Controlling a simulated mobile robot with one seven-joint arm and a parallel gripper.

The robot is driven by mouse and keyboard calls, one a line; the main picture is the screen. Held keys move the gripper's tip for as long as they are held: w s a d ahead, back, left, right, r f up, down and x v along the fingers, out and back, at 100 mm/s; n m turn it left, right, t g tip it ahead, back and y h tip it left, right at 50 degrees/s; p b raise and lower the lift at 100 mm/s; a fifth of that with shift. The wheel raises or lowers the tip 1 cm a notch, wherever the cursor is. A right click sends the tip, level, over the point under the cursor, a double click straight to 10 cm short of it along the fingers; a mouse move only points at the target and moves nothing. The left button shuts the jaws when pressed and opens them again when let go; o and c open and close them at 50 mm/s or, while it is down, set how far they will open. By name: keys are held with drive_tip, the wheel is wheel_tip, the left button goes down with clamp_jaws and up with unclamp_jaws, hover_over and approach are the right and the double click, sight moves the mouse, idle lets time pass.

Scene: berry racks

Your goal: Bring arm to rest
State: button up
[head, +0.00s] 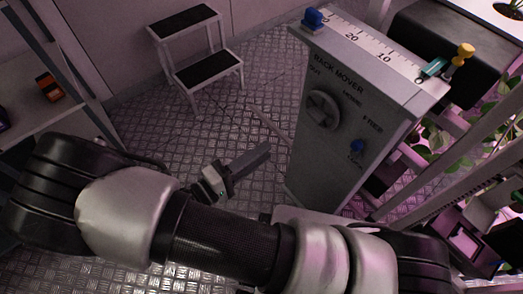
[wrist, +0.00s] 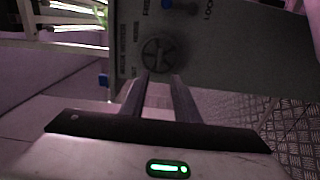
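My gripper (head: 264,150) is near the middle of the head view, partly behind my own arm, with its dark fingers pointing up and right toward the grey control box. In the wrist view my gripper (wrist: 160,75) shows two fingers apart with nothing between them. The dial also shows in the wrist view (wrist: 158,55), beyond the fingertips. The fingers look apart from the box in the head view.
A step stool (head: 208,72) stands behind on the metal floor. A shelf (head: 45,75) is at left, plant racks at right.

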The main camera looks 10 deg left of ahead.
drive_tip(key=s+d+r+m+g+y, duration=0.1)
drive_tip(key=d+r+m+g+y, duration=0.4)
drive_tip(key=d+r, duration=0.8)
drive_tip(key=s+d+r+m+g+y, duration=0.1)
drive_tip(key=d+r+m+g+y, duration=0.4)
drive_tip(key=d+r, duration=0.7)
wheel_tip(320, 180, up, 23)
drive_tip(key=a+t+y+p, duration=0.1)
drive_tip(key=p, duration=2)
drive_tip(key=shift+w+a, duration=0.2)
drive_tip(key=shift+a, duration=0.1)
